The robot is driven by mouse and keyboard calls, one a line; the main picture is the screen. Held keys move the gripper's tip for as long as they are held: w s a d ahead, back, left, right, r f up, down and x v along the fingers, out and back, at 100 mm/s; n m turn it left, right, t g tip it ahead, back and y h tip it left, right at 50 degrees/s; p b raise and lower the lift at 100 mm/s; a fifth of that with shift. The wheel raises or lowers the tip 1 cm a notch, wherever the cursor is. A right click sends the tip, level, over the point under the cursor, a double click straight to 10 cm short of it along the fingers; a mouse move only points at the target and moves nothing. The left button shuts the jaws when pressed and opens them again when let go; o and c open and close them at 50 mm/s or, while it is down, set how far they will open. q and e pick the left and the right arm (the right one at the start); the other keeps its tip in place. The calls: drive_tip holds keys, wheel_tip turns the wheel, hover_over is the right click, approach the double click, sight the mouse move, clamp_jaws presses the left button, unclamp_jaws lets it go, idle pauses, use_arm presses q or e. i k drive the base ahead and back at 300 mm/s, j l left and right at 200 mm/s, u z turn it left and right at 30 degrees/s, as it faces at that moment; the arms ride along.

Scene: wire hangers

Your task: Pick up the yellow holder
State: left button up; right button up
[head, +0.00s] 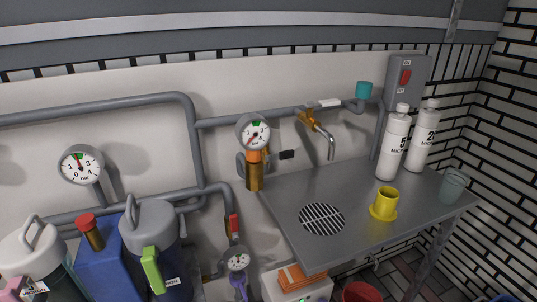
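The yellow holder (384,204) is a short cup-like piece with a wide flange at its base. It stands upright on the grey metal worktop (350,185), right of the round drain grille and near the front edge. Nothing touches it. Neither of my grippers shows in the head view.
Two white bottles (393,146) and a translucent cup (453,184) stand right of and behind the holder. A round drain grille (321,219) lies left of it, and a tap (322,132) hangs over the back. Pipes, gauges and large canisters (153,243) fill the left. A red bucket (361,292) is below.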

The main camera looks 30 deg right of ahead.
sight(384, 210)
drive_tip(key=z, duration=1.8)
